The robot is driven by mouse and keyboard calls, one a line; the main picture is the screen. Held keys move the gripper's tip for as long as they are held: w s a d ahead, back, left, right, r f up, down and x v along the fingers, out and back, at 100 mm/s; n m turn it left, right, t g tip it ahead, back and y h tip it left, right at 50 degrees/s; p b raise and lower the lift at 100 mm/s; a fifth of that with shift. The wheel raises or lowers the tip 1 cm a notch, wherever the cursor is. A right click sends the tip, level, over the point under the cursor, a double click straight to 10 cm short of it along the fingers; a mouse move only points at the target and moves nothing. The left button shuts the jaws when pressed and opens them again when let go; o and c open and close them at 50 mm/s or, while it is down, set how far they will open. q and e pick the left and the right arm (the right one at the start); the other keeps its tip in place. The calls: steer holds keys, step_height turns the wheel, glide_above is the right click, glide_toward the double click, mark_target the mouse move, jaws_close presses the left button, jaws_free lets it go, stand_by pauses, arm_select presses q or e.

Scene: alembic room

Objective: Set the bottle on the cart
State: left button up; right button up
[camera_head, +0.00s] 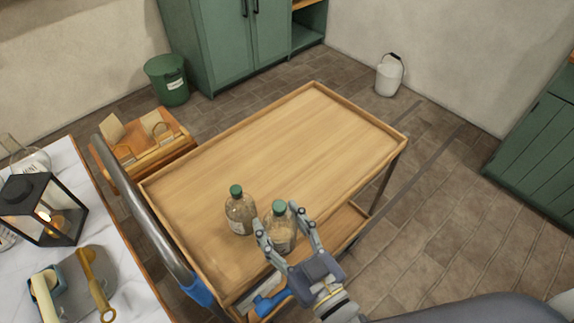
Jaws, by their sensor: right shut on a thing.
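The cart (290,130) has a light wooden top with a raised rim and stands in the middle of the head view. A clear bottle with a green cap and pale contents (281,238) is between the fingers of my right gripper (287,236), which is shut on it. This bottle is upright over the cart's near edge; whether its base touches the top cannot be seen. A second, similar bottle (240,213) stands on the cart just left of it, close beside the gripper's left finger. My left gripper is not in view.
A marble table (130,290) at the left holds a black lantern (40,208) and several tools. A metal handle bar (138,205) runs along the cart's left side. A wooden box (150,150) and green bin (167,80) are beyond. Most of the cart top is clear.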

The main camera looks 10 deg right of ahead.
steer(key=w+d+f, duration=0.1)
steer(key=w+d, duration=0.1)
steer(key=w, duration=0.2)
steer(key=w+d+f+p, duration=0.1)
steer(key=w+d+f, duration=0.1)
steer(key=w, duration=0.3)
steer(key=w+d+f+p, duration=0.1)
steer(key=w+d, duration=0.1)
steer(key=w, duration=0.3)
steer(key=shift+d+f, duration=0.25)
steer(key=shift+f, duration=0.05)
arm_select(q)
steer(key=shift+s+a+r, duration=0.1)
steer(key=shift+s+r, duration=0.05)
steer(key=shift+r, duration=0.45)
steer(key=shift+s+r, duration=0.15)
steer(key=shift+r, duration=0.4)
arm_select(e)
steer(key=shift+f, duration=0.1)
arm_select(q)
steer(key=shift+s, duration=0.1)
arm_select(e)
steer(key=shift+s, duration=0.1)
steer(key=shift+f, duration=0.2)
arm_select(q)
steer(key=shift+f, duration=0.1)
arm_select(e)
steer(key=o, duration=1.4)
